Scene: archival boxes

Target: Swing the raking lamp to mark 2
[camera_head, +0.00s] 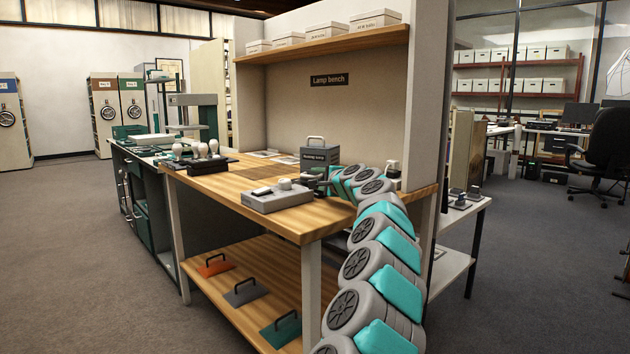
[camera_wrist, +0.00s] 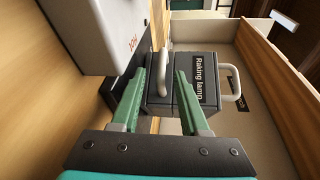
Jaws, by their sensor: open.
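The raking lamp (camera_head: 320,160) is a dark grey box with a pale handle on top, standing on the wooden lamp bench (camera_head: 222,182). In the wrist view the lamp (camera_wrist: 188,97) shows its "Raking lamp" label, appears turned sideways, and has a pale handle at its right. A pale upright bar (camera_wrist: 166,62) on the lamp's near side lies between my fingertips. My gripper (camera_wrist: 160,78) is open, its two green fingers on either side of this bar with gaps visible. In the head view my gripper (camera_head: 322,184) is small and partly hidden by my arm. Mark 2 cannot be made out.
A light grey unit with a knob (camera_head: 277,198) sits close by on the bench's front edge. Dark stands with pale knobs (camera_head: 203,152) are at the left. A panel wall (camera_head: 310,112) rises behind, with a box shelf (camera_head: 325,42) above. Handled plates lie on the lower shelf (camera_head: 222,292).

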